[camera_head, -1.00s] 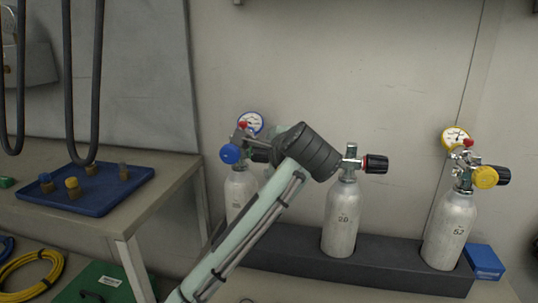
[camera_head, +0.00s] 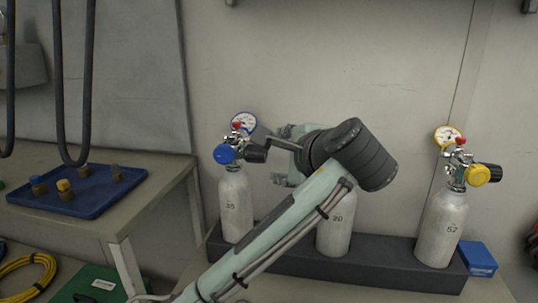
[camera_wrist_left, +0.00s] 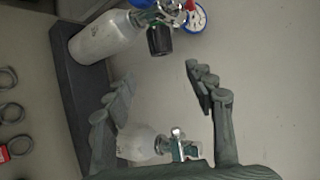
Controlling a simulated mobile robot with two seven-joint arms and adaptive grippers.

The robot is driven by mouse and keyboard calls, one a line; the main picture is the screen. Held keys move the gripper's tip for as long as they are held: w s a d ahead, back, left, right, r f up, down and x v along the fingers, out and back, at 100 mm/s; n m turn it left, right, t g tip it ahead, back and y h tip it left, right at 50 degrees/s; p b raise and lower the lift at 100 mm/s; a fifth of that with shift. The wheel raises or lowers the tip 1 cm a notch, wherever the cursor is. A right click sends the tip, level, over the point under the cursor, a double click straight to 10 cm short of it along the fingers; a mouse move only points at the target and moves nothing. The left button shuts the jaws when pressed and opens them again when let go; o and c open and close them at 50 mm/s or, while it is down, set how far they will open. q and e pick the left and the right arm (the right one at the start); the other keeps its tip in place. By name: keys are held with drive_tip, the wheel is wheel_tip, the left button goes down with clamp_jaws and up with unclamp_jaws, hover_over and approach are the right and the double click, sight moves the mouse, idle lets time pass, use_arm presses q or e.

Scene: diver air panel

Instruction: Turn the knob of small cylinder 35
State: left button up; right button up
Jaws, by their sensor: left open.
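Small cylinder 35 (camera_head: 236,205) is a silver tank standing upright at the left of the rack. Its valve has a blue knob (camera_head: 223,154) on the left, a black knob (camera_head: 256,154) on the right and a blue-rimmed gauge (camera_head: 243,123) above. My left gripper (camera_head: 276,156) is just right of the black knob, partly hidden by my wrist. In the left wrist view, the gripper (camera_wrist_left: 158,90) is open with spread fingers. The black knob (camera_wrist_left: 160,40) lies beyond the fingertips there, apart from them. My right gripper is not in view.
Cylinder 20 (camera_head: 336,222) stands behind my left arm, its valve hidden in the head view. Cylinder 52 (camera_head: 441,225), with a yellow knob, stands at right. All stand in a dark rack (camera_head: 385,258) against the wall. A table with a blue tray (camera_head: 102,199) is at left.

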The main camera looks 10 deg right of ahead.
sight(265, 154)
use_arm(q)
drive_tip(key=w+f+y, duration=0.1)
drive_tip(key=w, duration=0.2)
drive_tip(key=w+a+f+y, duration=0.1)
drive_tip(key=w, duration=0.1)
drive_tip(key=w+a+f+n+y, duration=0.1)
drive_tip(key=w, duration=0.2)
drive_tip(key=shift+w+a+f, duration=0.1)
drive_tip(key=shift+w+f, duration=0.1)
drive_tip(key=shift+w, duration=0.15)
drive_tip(key=shift+w+a+f, duration=0.15)
drive_tip(key=shift+w, duration=0.2)
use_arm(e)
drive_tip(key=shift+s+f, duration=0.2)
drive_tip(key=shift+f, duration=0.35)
use_arm(q)
drive_tip(key=shift+c, duration=0.5)
drive_tip(key=c, duration=1.1)
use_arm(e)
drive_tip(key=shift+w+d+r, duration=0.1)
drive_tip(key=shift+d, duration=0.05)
